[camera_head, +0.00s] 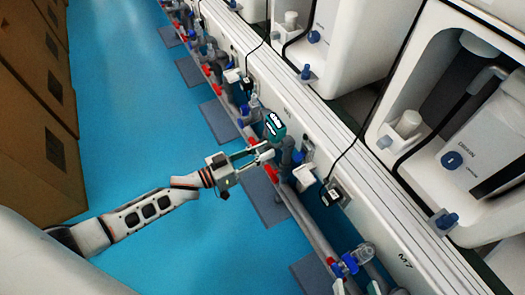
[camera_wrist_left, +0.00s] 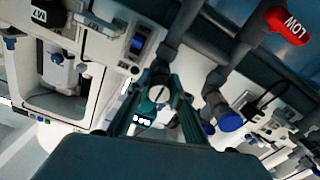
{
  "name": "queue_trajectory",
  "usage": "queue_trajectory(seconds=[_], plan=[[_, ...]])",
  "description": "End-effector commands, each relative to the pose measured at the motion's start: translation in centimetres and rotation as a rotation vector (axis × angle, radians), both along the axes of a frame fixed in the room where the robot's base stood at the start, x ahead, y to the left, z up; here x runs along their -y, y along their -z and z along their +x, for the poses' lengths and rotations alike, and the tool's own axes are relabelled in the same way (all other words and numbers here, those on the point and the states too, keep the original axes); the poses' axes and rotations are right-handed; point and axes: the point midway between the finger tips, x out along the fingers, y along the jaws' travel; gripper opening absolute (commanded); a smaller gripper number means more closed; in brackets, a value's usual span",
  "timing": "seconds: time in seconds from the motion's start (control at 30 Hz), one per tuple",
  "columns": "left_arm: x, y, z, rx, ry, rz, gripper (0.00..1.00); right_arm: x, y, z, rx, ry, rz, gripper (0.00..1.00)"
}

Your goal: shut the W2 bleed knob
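My left gripper (camera_head: 266,151) reaches in from the left to the pipe row by the bench in the head view. In the left wrist view its two fingers (camera_wrist_left: 158,84) stand apart, with a small round grey slotted knob (camera_wrist_left: 159,95) between them. I see no clear grip on this knob. A teal gauge with a display (camera_head: 274,126) is just beyond the fingers; its display also shows in the wrist view (camera_wrist_left: 143,121). No W2 label is readable, so I cannot confirm which knob is the W2 bleed knob. My right gripper is not in view.
Grey pipes run beside the gripper, with a red handle marked LOW (camera_wrist_left: 289,26) and a blue cap (camera_wrist_left: 230,122) nearby. Blue floor (camera_head: 130,110) is free at left, beside brown cabinets (camera_head: 50,140).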

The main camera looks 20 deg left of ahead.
Motion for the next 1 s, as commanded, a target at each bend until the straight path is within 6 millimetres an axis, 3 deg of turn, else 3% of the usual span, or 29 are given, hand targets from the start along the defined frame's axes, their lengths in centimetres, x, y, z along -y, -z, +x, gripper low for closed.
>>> queue_trajectory(seconds=[0.47, 1.0], plan=[[-0.05, 0.02, 0.00, 0.039, -0.001, 0.051, 0.00, 0.03, 0.03, 0.00, -0.001, -0.001, -0.004, 0.40], [-0.20, 0.11, 0.06, 0.312, -0.001, 0.401, 0.00, 0.09, 0.26, -0.08, -0.005, 0.003, 0.000, 0.40]])
